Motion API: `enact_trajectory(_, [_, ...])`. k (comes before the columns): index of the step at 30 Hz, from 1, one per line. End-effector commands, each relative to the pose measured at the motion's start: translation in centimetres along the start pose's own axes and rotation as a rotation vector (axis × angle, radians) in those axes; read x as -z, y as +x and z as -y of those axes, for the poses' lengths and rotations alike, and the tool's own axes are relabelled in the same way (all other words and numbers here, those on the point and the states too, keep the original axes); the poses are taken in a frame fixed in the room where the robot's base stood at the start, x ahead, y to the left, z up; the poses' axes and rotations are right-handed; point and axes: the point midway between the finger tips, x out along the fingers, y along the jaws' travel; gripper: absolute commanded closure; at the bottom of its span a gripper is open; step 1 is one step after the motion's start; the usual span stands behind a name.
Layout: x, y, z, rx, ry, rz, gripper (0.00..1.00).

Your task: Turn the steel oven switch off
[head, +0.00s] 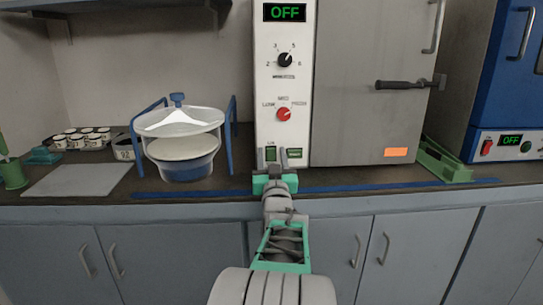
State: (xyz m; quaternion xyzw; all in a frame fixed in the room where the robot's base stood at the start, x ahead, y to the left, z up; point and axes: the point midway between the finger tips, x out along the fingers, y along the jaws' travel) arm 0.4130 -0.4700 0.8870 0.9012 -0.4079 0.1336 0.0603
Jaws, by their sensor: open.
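The steel oven (360,60) stands on the counter, with a white control panel (268,85) on its left side. Its display (285,12) reads OFF in green. A black knob (285,60) and a red knob (284,114) sit below the display. Two dark green switches, a left one (270,154) and a right one (295,153), are at the panel's bottom. My gripper (275,176) is in front of the panel's bottom edge, just below the left switch. It is open, and its fingertips are hard to make out. Whether it touches the switch I cannot tell.
Several small white cups (85,138) and a grey mat (78,181) lie farther left. A green rack (444,160) and a blue oven (505,85) are at the right. Cabinets (410,250) front the counter.

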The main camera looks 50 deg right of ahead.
Motion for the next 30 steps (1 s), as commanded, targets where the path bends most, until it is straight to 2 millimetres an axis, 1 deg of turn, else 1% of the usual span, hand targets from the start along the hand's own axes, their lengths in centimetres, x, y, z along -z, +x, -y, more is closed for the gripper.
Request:
enact_trajectory(2, [0.1,-1.0,-0.1,-0.001,0.000,0.000,0.55])
enact_trajectory(9, [0.1,-5.9,-0.1,-0.002,0.000,0.000,0.55])
enact_trajectory(12, [0.1,-7.1,0.0,-0.001,0.001,0.000,0.55])
enact_trajectory(15, [0.0,-7.6,0.1,0.000,-0.001,0.000,0.55])
enact_trajectory(25, [0.1,-7.5,0.2,0.003,0.000,0.002,0.55])
enact_trajectory(26, [0.3,-7.4,0.5,0.009,0.001,0.008,0.55])
enact_trajectory(28, [1.1,-7.0,2.3,0.047,0.007,0.048,0.55])
enact_trajectory(29, [1.6,-6.7,3.6,0.075,0.011,0.079,0.55])
enact_trajectory(30, [2.3,-6.5,6.0,0.125,0.013,0.136,0.55])
